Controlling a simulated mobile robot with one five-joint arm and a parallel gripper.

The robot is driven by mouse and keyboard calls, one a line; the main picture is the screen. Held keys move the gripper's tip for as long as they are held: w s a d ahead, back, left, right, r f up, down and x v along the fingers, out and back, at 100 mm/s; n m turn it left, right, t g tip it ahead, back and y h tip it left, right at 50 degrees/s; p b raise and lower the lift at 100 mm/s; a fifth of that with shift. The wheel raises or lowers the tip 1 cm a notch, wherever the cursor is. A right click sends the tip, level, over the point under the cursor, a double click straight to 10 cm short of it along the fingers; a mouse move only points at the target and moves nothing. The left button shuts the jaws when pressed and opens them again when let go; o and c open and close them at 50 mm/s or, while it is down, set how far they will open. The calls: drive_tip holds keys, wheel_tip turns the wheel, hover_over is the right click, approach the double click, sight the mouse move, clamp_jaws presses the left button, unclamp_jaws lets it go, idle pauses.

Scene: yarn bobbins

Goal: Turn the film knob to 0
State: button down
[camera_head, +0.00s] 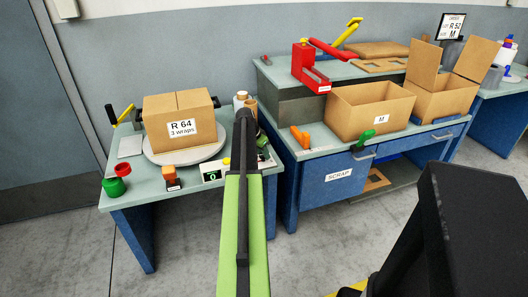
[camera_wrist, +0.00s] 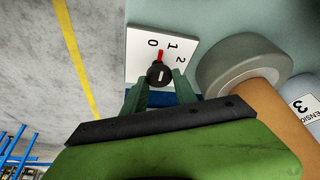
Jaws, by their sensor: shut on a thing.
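The film knob (camera_wrist: 159,76) is a small black round knob on a white dial plate (camera_wrist: 137,62) marked 0, 1 and 2. Its red pointer (camera_wrist: 160,56) points between the 0 and the 1. My gripper (camera_wrist: 159,79) has its two green fingers on either side of the knob and is shut on it. In the head view my arm reaches out to the right end of the left bench, and the knob is hidden or too small to make out there.
A film roll (camera_wrist: 240,65) stands close to the right of the knob. On the left bench, a box marked R 64 (camera_head: 178,108) sits on a round turntable (camera_head: 211,159), near a small display (camera_head: 212,172) reading 0. The scrap bench (camera_head: 325,175) stands to the right.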

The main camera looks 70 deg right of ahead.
drive_tip(key=n, duration=0.1)
drive_tip(key=n+t, duration=0.1)
drive_tip(key=n, duration=0.1)
drive_tip(key=shift+w+a+f+n+t, duration=0.1)
drive_tip(key=shift+a+n+t, duration=0.2)
drive_tip(key=shift+a, duration=0.05)
drive_tip(key=shift+d+n+t, duration=0.1)
drive_tip(key=shift+n+t, duration=0.35)
drive_tip(key=shift+n, duration=0.75)
drive_tip(key=shift+d+n+t, duration=0.1)
drive_tip(key=shift+n+t, duration=0.35)
drive_tip(key=shift+n, duration=0.75)
drive_tip(key=c, duration=1)
unclamp_jaws()
drive_tip(key=shift+s+r, duration=0.2)
drive_tip(key=p+v, duration=1.6)
drive_tip(key=v, duration=0.1)
drive_tip(key=shift+a, duration=0.15)
